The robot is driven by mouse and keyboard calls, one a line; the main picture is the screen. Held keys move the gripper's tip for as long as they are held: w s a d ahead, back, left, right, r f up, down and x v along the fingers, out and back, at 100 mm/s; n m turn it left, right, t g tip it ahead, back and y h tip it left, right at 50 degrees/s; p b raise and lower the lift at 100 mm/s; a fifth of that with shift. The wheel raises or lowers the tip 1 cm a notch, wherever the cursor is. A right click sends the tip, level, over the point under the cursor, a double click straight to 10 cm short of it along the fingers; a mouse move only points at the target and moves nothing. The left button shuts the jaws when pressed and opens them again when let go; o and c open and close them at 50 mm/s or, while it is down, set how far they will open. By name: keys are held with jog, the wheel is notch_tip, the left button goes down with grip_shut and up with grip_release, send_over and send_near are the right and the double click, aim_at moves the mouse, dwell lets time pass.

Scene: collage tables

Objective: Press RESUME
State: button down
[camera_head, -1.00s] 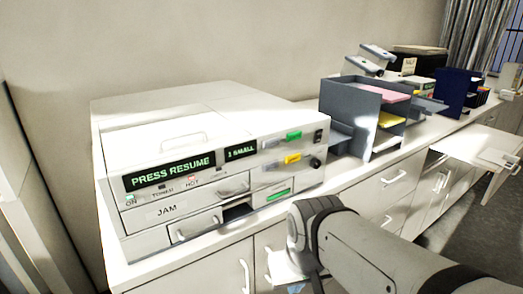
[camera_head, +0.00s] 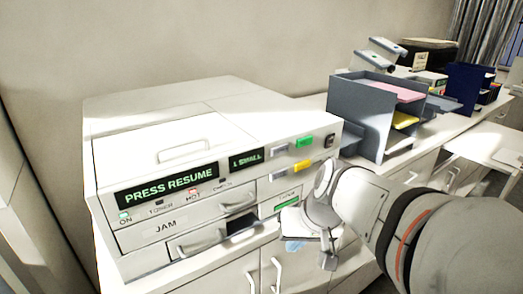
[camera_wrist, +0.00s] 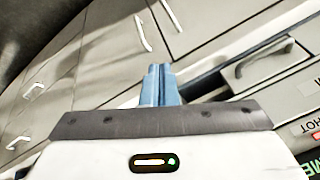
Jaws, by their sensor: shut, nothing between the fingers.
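The white machine (camera_head: 190,137) stands on the counter at the left of the head view. Its wide display (camera_head: 168,186) reads "PRESS RESUME", and a smaller display (camera_head: 246,158) reads "1 SMALL". A green button (camera_head: 304,142) and a yellow button (camera_head: 302,166) sit at the upper right of its front. A green strip (camera_head: 287,204) is lower down. Which one is RESUME cannot be read. My gripper (camera_head: 294,246) is low in front of the machine's lower right. Its blue fingers (camera_wrist: 158,84) are together and empty in the wrist view, pointing at the cabinet fronts.
A drawer marked JAM (camera_head: 165,225) and a handled drawer below it are on the machine's front. A dark opening (camera_head: 243,225) lies beside the lower drawer. A grey paper tray rack (camera_head: 357,118) stands right of the machine. Cabinet handles (camera_head: 278,275) stick out below the counter.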

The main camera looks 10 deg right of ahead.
aim_at(302, 165)
jog(key=w+d+r+m+t, duration=0.1)
jog(key=w+d+r, duration=0.1)
jog(key=d, duration=0.2)
jog(key=w+d+r+m+t+p, duration=0.1)
jog(key=w+d+r+t, duration=0.1)
jog(key=d, duration=0.3)
jog(key=w+d+r+m+t, duration=0.1)
jog(key=w+d+r+t, duration=0.1)
jog(key=w+d, duration=0.2)
jog(key=shift+w+d, duration=0.2)
jog(key=shift+d, duration=0.25)
jog(key=shift+w, duration=0.1)
jog(key=w+a+p, duration=0.2)
jog(key=w+a, duration=0.1)
jog(key=w, duration=0.5)
jog(key=shift+p, duration=0.3)
jog(key=shift+w+a, duration=0.1)
jog(key=shift+w, duration=0.05)
dwell(0.7)
jog(key=shift+w+a, duration=0.1)
jog(key=shift+w, duration=0.2)
